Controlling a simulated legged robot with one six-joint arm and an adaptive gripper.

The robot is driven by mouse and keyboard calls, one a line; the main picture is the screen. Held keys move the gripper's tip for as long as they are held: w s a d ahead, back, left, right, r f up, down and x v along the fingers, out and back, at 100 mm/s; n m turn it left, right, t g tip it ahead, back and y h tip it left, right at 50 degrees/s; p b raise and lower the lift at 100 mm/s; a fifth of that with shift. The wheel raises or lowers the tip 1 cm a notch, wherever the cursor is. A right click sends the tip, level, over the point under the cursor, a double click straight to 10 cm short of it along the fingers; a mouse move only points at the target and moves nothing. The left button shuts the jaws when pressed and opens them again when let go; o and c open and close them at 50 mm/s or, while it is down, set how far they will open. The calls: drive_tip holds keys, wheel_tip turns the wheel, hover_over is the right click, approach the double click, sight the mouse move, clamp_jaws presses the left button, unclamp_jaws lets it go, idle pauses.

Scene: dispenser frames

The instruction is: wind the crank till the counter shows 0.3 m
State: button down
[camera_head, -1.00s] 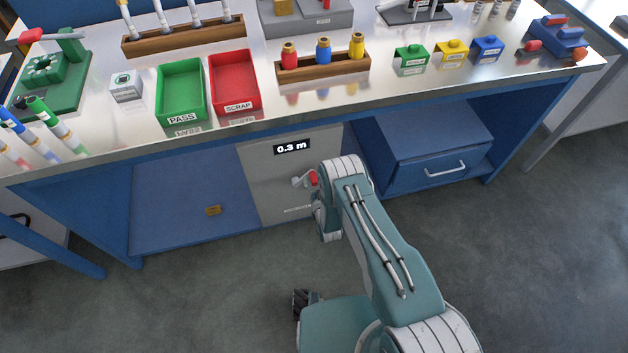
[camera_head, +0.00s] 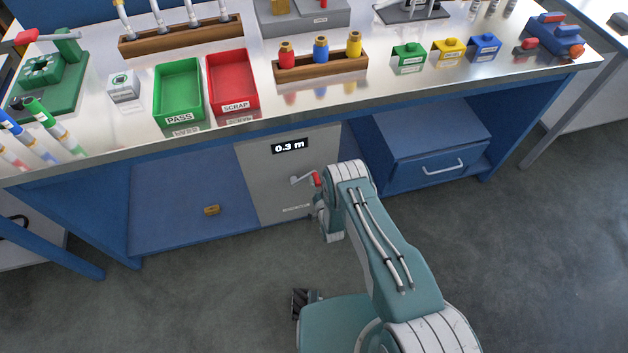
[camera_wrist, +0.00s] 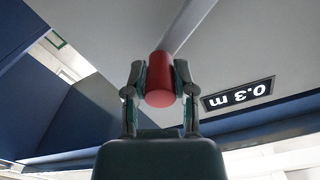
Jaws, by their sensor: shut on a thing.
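The counter (camera_head: 290,146) on the grey dispenser panel (camera_head: 270,187) reads 0.3 m. It also shows upside down in the wrist view (camera_wrist: 238,94). Below it is the crank, with a metal arm (camera_head: 302,179) and a red handle (camera_head: 317,179). In the wrist view the red handle (camera_wrist: 160,88) sits between the two fingers of my gripper (camera_wrist: 160,85), which is shut on it. The metal arm runs from the handle up to the right there. In the head view my own arm hides most of my gripper.
The panel stands under a steel-topped bench (camera_head: 330,107). Trays and bottles stand on the bench. The floor in front is mostly clear.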

drive_tip(key=shift+w+d+f+m, duration=0.1)
drive_tip(key=shift+d+f+m, duration=0.1)
drive_tip(key=shift+f+m, duration=0.4)
drive_tip(key=shift+w+d+f+m, duration=0.1)
drive_tip(key=shift+d+f+m, duration=0.15)
drive_tip(key=shift+m, duration=0.55)
drive_tip(key=shift+c, duration=2.2)
unclamp_jaws()
drive_tip(key=v, duration=1.2)
